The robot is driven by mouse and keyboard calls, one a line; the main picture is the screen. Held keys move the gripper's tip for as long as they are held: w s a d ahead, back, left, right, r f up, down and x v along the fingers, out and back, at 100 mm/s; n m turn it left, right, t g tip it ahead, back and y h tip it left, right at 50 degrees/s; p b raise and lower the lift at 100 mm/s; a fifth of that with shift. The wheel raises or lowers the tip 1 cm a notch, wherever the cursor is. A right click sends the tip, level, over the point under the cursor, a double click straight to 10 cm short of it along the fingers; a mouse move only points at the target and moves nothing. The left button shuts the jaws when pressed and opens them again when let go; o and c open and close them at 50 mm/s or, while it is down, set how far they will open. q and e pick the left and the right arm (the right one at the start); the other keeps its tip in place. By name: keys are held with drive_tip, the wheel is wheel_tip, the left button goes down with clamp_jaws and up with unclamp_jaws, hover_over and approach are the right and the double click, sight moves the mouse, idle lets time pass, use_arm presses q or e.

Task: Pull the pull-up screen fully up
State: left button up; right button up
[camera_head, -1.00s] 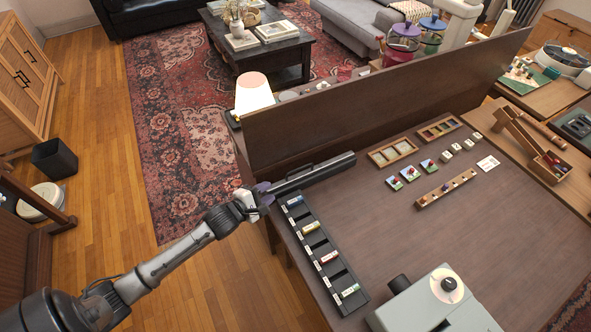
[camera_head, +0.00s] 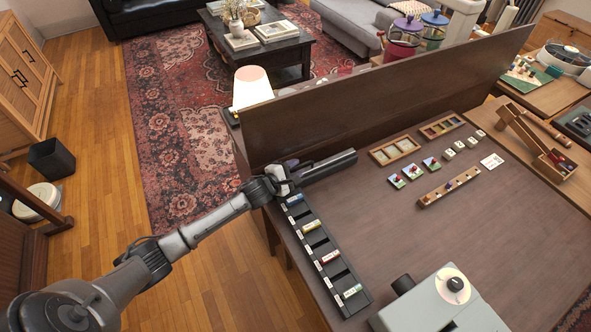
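A long dark case (camera_head: 330,166), which looks like the rolled-down pull-up screen, lies on the desk along the foot of the brown back panel. No raised screen sheet shows above it. My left gripper (camera_head: 284,176) is at the left end of the case, and its hand and wrist cover that end. Its fingers are small and partly hidden, so I cannot tell whether they are open, shut or touching the case. My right gripper is not in view.
A black slotted tray (camera_head: 325,262) with coloured rolls lies just below my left gripper. A grey machine (camera_head: 436,300) stands at the front. Small wooden trays (camera_head: 394,149) and blocks sit to the right. A lit lamp (camera_head: 252,88) stands behind. The desk's middle is clear.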

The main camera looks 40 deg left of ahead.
use_arm(q)
drive_tip(key=shift+w, duration=0.4)
clamp_jaws()
idle(0.4)
